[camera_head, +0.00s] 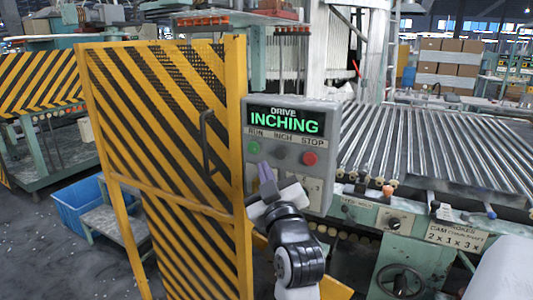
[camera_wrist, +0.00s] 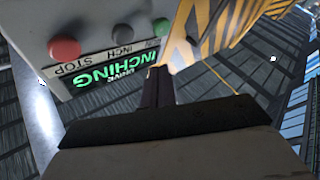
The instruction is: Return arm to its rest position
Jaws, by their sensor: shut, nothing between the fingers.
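My gripper (camera_head: 267,178) is in front of the lower left part of a grey control box, its fingers shut together and empty. In the wrist view the shut fingers (camera_wrist: 158,85) point toward the box, close to its green display. The control box (camera_head: 318,183) has a lit display (camera_head: 284,121) reading "DRIVE INCHING". Below the display are a green RUN button (camera_head: 254,148), a dark INCH button (camera_head: 280,154) and a red STOP button (camera_head: 309,158). The red button also shows in the wrist view (camera_wrist: 65,48). I cannot tell whether the fingers touch the box.
A yellow-framed, black-striped guard gate (camera_head: 170,130) with a handle stands left of the box. A roller conveyor (camera_head: 430,145) and a machine panel with knobs (camera_head: 394,223) are at the right. A blue bin (camera_head: 80,205) sits on the floor at left.

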